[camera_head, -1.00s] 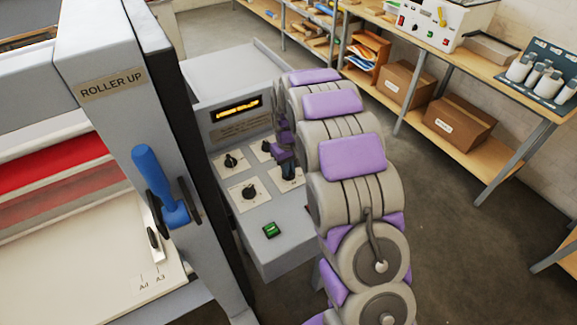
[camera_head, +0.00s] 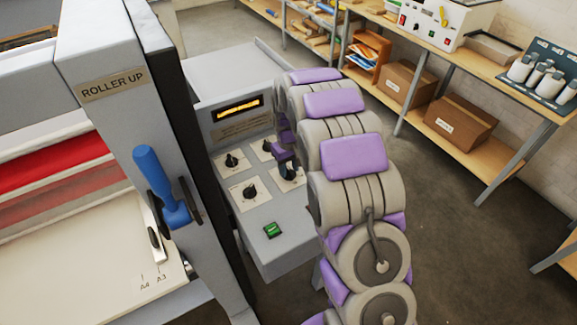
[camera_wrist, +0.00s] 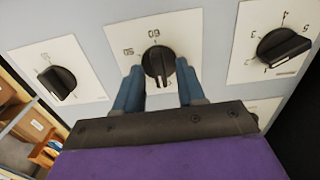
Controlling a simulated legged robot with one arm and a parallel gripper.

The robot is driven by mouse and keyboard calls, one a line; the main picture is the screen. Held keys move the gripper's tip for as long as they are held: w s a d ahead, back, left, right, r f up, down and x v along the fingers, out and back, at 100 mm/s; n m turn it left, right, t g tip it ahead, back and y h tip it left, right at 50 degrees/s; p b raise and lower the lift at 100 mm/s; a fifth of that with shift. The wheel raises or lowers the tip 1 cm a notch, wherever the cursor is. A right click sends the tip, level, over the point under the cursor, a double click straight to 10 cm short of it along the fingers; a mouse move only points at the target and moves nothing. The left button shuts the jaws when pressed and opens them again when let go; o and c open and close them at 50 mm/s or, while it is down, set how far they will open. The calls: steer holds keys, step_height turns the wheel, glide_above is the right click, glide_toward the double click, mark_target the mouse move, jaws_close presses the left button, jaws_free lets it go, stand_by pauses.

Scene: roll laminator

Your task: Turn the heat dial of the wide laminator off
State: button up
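The wide laminator's control panel (camera_head: 275,210) has several black dials on white plates. In the wrist view, a black dial (camera_wrist: 158,62) with numbers around it, one looking like 80, sits between the two blue fingers of my gripper (camera_wrist: 160,72). The fingers are apart, one on each side of the knob, with a narrow gap visible. Whether they touch the knob is unclear. In the head view, my gripper (camera_head: 284,158) is at the panel's right side, beside a dial (camera_head: 291,173) that it partly hides.
Other dials (camera_wrist: 58,83) and (camera_wrist: 283,47) flank the gripped area in the wrist view. A green switch (camera_head: 271,230), lit display (camera_head: 237,107) and blue roller lever (camera_head: 160,185) are nearby. Shelves with boxes (camera_head: 458,120) stand behind.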

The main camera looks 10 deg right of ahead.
mark_target(289, 170)
step_height(289, 170, up, 17)
steer(key=p, duration=0.1)
steer(key=shift+r+p, duration=0.15)
steer(key=shift+p, duration=0.15)
stand_by(0.5)
steer(key=s+r+m+g+b, duration=0.1)
steer(key=s+r+m+b, duration=0.15)
steer(key=s, duration=1.95)
steer(key=s+f, duration=0.2)
steer(key=s, duration=0.8)
steer(key=s+f+m+b, duration=0.1)
steer(key=s+f, duration=0.2)
steer(key=s, duration=0.7)
steer(key=shift+s+f+g+b, duration=0.25)
steer(key=shift+g+b, duration=0.05)
steer(key=shift+g, duration=0.1)
steer(key=shift+d, duration=0.1)
